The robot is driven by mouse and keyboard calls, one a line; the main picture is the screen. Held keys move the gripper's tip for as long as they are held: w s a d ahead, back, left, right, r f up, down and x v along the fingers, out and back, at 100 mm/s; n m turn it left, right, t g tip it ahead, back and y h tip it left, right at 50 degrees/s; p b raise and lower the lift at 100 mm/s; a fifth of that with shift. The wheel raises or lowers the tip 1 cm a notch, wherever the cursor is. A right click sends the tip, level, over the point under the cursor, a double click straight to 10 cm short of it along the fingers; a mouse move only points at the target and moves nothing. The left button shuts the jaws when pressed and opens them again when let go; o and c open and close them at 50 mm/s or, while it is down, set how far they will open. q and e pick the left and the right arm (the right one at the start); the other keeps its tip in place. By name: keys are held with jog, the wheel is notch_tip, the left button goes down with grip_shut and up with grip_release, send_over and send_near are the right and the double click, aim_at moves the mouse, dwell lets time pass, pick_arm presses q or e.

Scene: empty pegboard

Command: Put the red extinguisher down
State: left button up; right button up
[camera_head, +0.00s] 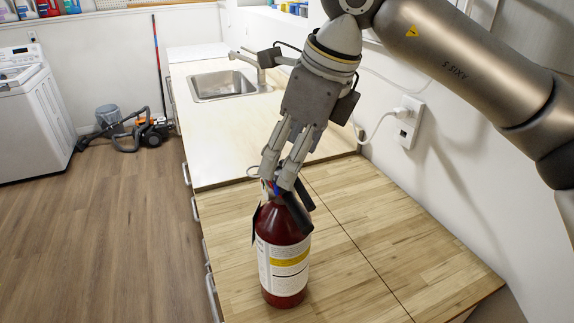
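The red extinguisher (284,225) is upright over the front wooden countertop (365,245), near its left edge. It has a white and yellow label and a black handle at the top. My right gripper (279,184), on the arm coming in from the right, points down and is closed around the extinguisher's neck and valve. The fingers partly hide the valve. The extinguisher's base appears at or very close to the wood; I cannot tell for sure whether it touches. My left gripper is not in view.
A sink (222,85) with a faucet (262,60) is set in the paler counter behind. An outlet with a plugged cord (404,115) is on the right wall. A washing machine (30,112) and vacuum cleaner (150,130) stand at left. The wood right of the extinguisher is clear.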

jog(key=b+v, duration=0.1)
jog(key=v, duration=0.8)
jog(key=shift+r, duration=0.15)
jog(key=shift+s, duration=0.1)
